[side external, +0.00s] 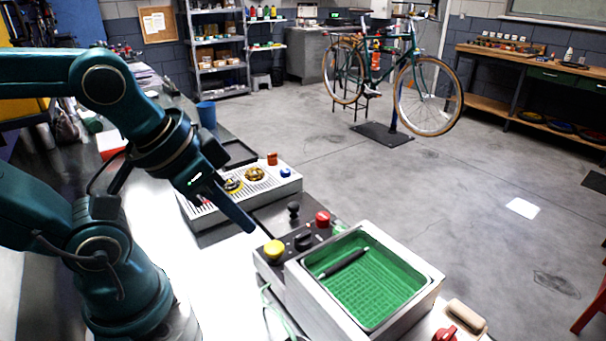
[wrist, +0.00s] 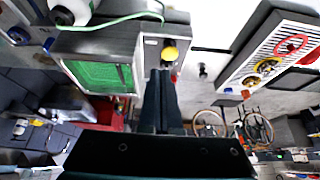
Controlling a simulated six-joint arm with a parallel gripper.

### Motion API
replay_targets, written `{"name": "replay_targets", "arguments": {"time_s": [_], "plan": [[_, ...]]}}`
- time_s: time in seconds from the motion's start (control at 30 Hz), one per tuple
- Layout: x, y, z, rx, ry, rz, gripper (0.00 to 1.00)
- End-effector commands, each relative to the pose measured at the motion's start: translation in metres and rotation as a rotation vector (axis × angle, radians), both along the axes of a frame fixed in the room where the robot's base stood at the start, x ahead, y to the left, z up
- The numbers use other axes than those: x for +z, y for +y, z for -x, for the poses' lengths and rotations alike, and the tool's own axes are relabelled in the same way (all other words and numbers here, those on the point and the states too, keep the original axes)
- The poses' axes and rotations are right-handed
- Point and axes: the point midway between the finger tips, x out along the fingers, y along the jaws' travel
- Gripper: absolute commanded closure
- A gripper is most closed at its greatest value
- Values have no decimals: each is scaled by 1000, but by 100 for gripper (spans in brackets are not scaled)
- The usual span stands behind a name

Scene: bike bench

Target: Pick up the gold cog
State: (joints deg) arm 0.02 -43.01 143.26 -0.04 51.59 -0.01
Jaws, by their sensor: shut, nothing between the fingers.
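The gold cog (side external: 255,174) lies on a white slatted tray (side external: 282,187) behind my gripper in the side external view. In the wrist view a gold round part, which looks like the cog (wrist: 267,66), lies on the tray at the right. My gripper (side external: 251,229) is shut and empty, pointing down toward the bench near a yellow knob (side external: 274,249). Its closed fingers also show in the wrist view (wrist: 160,75). The gripper is well apart from the cog.
A control box with a red button (side external: 322,218) and black knobs stands close to my gripper. Right of it is a grey basin (side external: 428,292) with a green inside and a dark handle across it. A blue cup (side external: 207,115) stands behind my arm.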

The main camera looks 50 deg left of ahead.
Motion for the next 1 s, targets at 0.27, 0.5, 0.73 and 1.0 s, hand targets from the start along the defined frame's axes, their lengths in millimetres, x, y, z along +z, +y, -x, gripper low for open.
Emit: {"name": "replay_targets", "arguments": {"time_s": [0.27,0.5,0.73,1.0], "plan": [[0,0,0,0,0,-1,100],[0,0,0,0,0,-1,66],[0,0,0,0,0,-1,32],[-1,3,2,-43,12,-38,32]]}}
